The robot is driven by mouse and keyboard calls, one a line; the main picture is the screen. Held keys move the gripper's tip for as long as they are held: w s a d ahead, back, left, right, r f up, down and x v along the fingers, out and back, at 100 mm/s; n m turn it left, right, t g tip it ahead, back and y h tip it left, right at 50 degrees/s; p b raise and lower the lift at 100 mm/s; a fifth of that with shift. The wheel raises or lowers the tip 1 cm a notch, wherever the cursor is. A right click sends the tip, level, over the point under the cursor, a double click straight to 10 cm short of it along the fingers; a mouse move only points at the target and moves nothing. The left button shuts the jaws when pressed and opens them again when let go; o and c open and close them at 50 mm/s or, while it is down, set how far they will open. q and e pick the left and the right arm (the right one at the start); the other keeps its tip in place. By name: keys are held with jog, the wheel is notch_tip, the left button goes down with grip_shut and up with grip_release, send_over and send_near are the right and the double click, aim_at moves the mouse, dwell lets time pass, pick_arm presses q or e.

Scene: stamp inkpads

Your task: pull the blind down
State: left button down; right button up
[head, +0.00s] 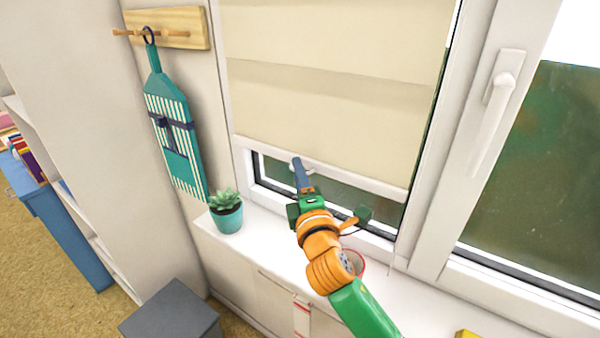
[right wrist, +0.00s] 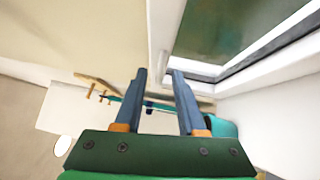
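The cream blind (head: 340,95) hangs over the left window, and its white bottom rail (head: 370,182) sits a little above the lower window frame. A strip of dark glass shows below the rail. My right gripper (head: 298,165) reaches up to the rail near its left part. In the right wrist view my right gripper (right wrist: 159,75) has its two fingers apart, with a clear gap between them. The rail (right wrist: 160,30) runs toward the fingertips there; I cannot tell whether it lies between them or touches them. My left gripper is out of view.
A potted succulent (head: 227,212) stands on the white sill left of my right arm. A red-rimmed container (head: 361,264) is partly hidden behind that arm. The right window has a handle (head: 500,90).

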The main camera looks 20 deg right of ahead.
jog(key=shift+s, duration=0.15)
grip_shut()
dwell(1.2)
